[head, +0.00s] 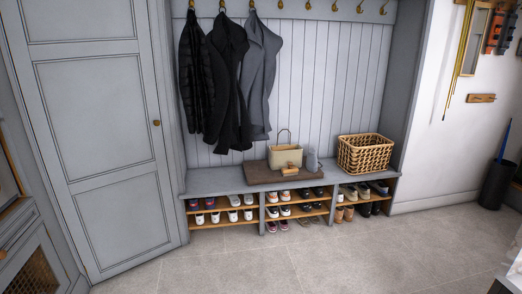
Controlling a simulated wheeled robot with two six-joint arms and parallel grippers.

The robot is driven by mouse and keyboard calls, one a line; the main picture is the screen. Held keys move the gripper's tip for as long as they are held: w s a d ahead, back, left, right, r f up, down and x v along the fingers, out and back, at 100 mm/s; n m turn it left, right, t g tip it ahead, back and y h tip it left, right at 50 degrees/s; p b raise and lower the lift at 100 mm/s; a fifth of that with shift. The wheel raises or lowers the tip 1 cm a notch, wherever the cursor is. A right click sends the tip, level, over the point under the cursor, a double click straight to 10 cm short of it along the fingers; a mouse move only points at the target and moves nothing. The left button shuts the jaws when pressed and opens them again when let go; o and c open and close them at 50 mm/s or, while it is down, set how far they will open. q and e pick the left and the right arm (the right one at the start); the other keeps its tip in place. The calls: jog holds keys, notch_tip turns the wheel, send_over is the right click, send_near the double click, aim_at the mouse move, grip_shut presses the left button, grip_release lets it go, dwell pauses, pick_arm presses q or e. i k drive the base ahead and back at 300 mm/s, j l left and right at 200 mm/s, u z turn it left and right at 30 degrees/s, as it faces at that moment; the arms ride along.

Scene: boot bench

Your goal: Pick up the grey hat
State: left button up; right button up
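Neither of my grippers shows in the head view. No hat can be made out for certain. A small upright grey item (313,161) stands on the bench, between a cream container with a thin raised handle (282,157) and a wicker basket (365,153). It is too small to tell whether it is the grey hat. The inside of the wicker basket is mostly hidden by its front wall.
The grey bench (215,182) holds a brown mat (258,174) and a small wooden item (290,170), with shoes on shelves below. Dark coats (226,80) and a grey coat (260,75) hang above. A dark bin (497,184) stands right. The tiled floor (290,262) in front is clear.

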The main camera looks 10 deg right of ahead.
aim_at(312, 165)
jog(key=i+l, duration=0.45)
jog(key=i+l+z, duration=0.15)
jog(key=i+l, duration=0.3)
jog(key=i, duration=0.15)
jog(key=i+l, duration=0.4)
jog(key=i, duration=0.15)
jog(key=i+l+z, duration=0.1)
jog(key=i+l, duration=0.3)
jog(key=i, duration=0.15)
jog(key=i+l+z, duration=0.15)
jog(key=i+l, duration=1.2)
jog(key=l, duration=0.1)
